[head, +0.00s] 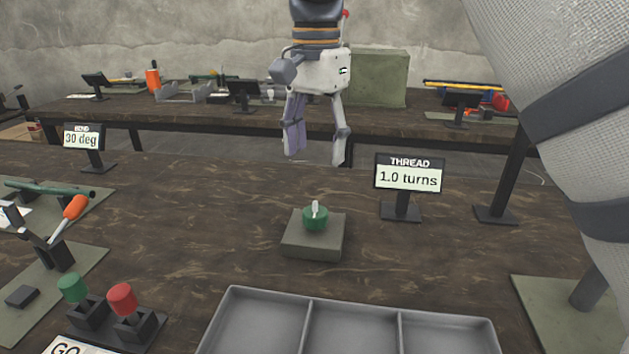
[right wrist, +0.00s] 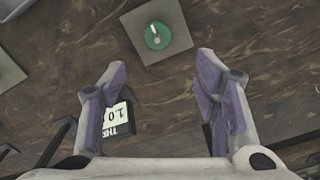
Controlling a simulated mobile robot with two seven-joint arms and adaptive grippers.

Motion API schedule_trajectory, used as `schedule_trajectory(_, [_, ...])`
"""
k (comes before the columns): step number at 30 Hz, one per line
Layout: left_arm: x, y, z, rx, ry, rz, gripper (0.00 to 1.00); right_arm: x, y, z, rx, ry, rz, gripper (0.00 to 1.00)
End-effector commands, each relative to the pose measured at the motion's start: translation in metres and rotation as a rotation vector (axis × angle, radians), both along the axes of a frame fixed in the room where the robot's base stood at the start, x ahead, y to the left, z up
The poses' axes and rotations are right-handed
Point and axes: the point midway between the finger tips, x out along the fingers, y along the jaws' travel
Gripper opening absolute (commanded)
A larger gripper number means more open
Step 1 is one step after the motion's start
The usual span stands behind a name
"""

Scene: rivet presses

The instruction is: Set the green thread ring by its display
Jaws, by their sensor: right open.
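The green thread ring (head: 316,219) sits on a square grey-green block (head: 313,246) on the table, with a white pointer mark on top. It also shows at the top of the right wrist view (right wrist: 157,36). The thread display (head: 409,178) stands just right of the block and reads 1.0 turns. My right gripper (head: 316,160) hangs above and behind the ring with fingers pointing down, open and empty. In the right wrist view the ring is ahead of the open fingers (right wrist: 157,80), and part of the display shows between them. My left gripper is out of view.
A grey divided tray (head: 308,325) lies at the front. Green and red buttons (head: 123,300) and a lever with an orange grip (head: 75,208) are at left. A bend display (head: 83,140) reads 30 deg. The table around the block is clear.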

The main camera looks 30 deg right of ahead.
Motion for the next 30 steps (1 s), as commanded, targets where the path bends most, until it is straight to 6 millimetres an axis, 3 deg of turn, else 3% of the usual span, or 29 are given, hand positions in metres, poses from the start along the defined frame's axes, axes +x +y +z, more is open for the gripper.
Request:
schedule_trajectory(5, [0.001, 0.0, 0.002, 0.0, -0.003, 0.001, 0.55, -0.001, 0.001, -0.016, 0.001, 0.003, 0.0, 0.56])
schedule_trajectory(12, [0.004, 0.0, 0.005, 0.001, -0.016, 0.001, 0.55, -0.002, 0.001, -0.077, 0.0, 0.002, 0.0, 0.56])
schedule_trajectory(18, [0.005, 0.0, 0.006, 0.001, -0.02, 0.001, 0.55, -0.001, 0.001, -0.112, 0.0, -0.001, 0.001, 0.56])
schedule_trajectory(28, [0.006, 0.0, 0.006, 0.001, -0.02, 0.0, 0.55, -0.001, 0.001, -0.12, 0.001, -0.003, 0.0, 0.56])
schedule_trajectory(29, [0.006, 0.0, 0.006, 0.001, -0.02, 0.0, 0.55, -0.001, 0.001, -0.12, 0.001, -0.003, 0.0, 0.54])
schedule_trajectory(30, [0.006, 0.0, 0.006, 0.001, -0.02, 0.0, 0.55, -0.001, 0.001, -0.12, 0.001, -0.003, 0.0, 0.45])
